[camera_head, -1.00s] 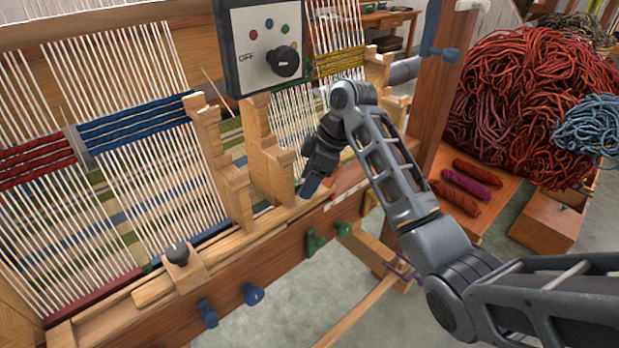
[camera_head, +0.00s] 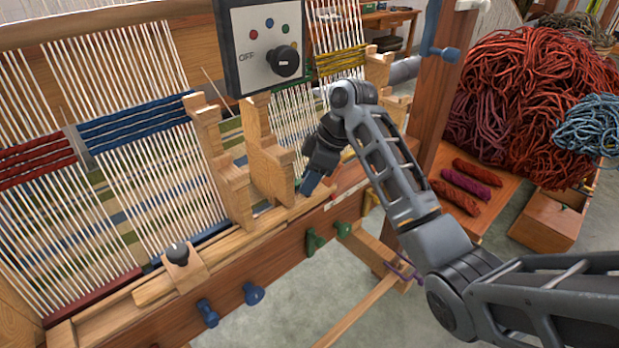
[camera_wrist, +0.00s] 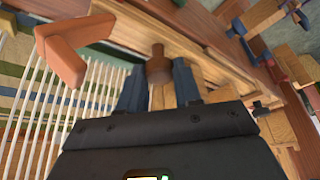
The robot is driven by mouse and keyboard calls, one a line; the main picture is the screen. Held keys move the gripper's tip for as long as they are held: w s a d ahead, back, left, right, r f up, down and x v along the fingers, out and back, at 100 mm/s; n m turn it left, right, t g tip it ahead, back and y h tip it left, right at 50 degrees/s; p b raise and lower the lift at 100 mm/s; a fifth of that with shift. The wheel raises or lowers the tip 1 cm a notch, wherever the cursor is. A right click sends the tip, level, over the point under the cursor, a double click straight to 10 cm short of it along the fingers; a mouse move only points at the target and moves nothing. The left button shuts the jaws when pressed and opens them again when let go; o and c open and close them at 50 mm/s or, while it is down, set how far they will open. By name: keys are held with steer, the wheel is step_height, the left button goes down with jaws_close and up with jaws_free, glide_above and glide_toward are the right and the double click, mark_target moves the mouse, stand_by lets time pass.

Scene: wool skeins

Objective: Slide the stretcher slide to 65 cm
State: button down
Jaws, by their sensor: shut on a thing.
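My gripper (camera_head: 308,188) is at the right part of the loom's front rail, low beside a wooden upright. In the wrist view its two blue-grey fingers (camera_wrist: 159,88) stand on either side of a brown wooden knob (camera_wrist: 158,66), shut on it. The knob sits on a pale wooden piece, which looks like the stretcher slide; the head view hides the knob behind the fingers. A pale strip (camera_head: 340,199) lies on the rail just right of the gripper, too small to read, so I cannot tell the slide's position in centimetres.
A wooden block with a black knob (camera_head: 178,254) sits on the rail further left. Wooden uprights (camera_head: 268,165) stand just left of my gripper. A control box with a dial (camera_head: 286,61) is above. Blue pegs (camera_head: 254,293) and green pegs (camera_head: 314,241) stick out of the front beam.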

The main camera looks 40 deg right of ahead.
steer(key=d, duration=0.5)
steer(key=c, duration=0.8)
jaws_free()
steer(key=shift+r, duration=0.1)
steer(key=v, duration=0.7)
steer(key=shift+s+r+p, duration=0.15)
steer(key=shift+r+p, duration=0.15)
steer(key=shift+s+f, duration=0.1)
